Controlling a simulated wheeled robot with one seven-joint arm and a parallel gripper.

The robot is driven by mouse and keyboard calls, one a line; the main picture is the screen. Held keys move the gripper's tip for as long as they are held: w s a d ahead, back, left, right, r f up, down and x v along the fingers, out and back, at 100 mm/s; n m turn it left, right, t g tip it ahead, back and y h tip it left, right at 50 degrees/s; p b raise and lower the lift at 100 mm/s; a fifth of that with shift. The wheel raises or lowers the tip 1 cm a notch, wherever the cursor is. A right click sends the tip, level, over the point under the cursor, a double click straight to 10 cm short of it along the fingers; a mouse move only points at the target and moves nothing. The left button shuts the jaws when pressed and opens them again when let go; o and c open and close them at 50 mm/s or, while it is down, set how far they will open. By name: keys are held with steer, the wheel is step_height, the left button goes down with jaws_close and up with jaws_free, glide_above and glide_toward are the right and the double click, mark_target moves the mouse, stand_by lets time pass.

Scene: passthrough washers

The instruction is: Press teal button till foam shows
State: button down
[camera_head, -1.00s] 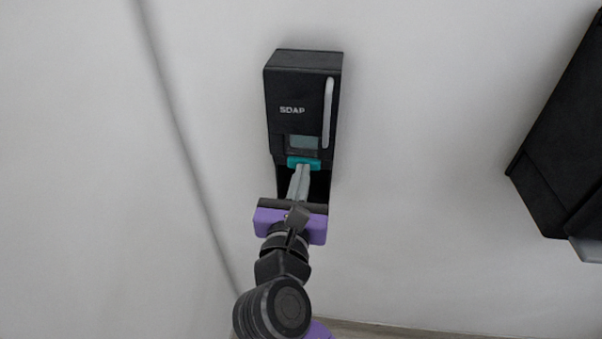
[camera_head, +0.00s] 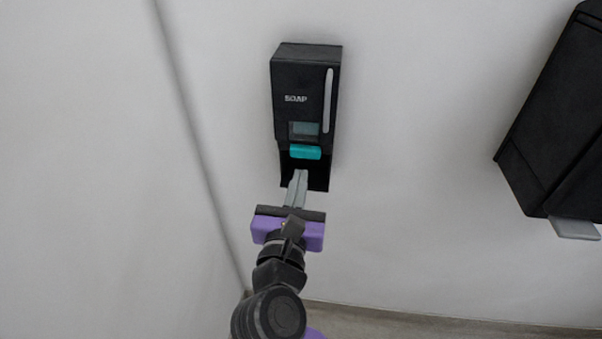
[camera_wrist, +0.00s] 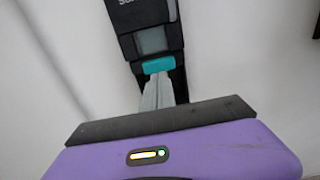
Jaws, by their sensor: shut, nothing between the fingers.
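A black soap dispenser (camera_head: 304,108) marked SOAP is fixed to the white wall, with a small grey window (camera_head: 304,131) on its front. The teal button (camera_head: 305,152) sits just below that window; it also shows in the wrist view (camera_wrist: 159,65). My gripper (camera_head: 300,174) is shut and empty, its fingertips below the teal button in the head view. A gap shows between fingertips and button there. In the wrist view the fingers (camera_wrist: 157,92) point up at the button, and I cannot tell the depth between them. I see no foam; part of the dispenser's lower recess is hidden behind the fingers.
A larger black wall unit (camera_head: 560,115) with a grey lip (camera_head: 575,229) hangs at the right. A wall corner runs down the left. The wall between the dispenser and that unit is clear. A strip of floor shows at the bottom.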

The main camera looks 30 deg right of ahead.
steer(key=v, duration=0.8)
steer(key=shift+b, duration=0.4)
steer(key=shift+w, duration=0.1)
stand_by(2.4)
